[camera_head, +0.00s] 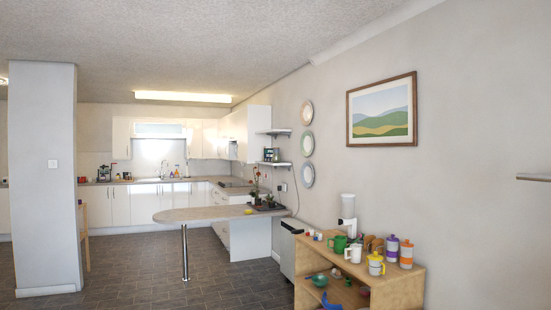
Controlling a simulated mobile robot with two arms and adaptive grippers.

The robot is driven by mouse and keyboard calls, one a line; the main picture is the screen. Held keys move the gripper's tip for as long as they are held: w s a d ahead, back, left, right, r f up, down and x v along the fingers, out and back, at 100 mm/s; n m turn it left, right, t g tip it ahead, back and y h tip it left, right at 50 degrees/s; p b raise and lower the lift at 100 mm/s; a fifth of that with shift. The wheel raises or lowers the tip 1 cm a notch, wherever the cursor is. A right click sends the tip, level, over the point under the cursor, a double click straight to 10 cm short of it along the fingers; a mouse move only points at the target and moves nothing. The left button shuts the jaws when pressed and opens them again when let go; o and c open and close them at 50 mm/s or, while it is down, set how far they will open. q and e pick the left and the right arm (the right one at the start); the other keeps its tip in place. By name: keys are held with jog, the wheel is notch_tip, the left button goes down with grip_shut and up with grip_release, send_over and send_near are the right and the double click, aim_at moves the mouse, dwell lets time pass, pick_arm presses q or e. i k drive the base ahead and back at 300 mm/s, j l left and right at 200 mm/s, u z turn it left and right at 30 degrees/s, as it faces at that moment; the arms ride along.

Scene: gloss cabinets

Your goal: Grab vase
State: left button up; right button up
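I cannot pick out a vase for certain. A small, slim thing with reddish tops (256,174), perhaps a vase with flowers, stands at the back of the kitchen counter near the right wall. It is too small to tell. Small dark plants or pots (268,203) sit on the peninsula counter (205,214). Neither of my grippers is in view.
A wooden shelf unit (411,285) at the lower right holds several mugs, shakers and a white dispenser (348,214). A metal leg (184,252) supports the peninsula. A white pillar (45,180) stands left. The dark tiled floor (140,285) between is clear.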

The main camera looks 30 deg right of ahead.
aim_at(277, 158)
jog(key=i+l+z, duration=0.7)
jog(key=i, duration=0.7)
jog(key=i+j+z, duration=0.25)
jog(key=i, duration=0.7)
jog(key=i+l, duration=0.1)
jog(key=i, duration=2.2)
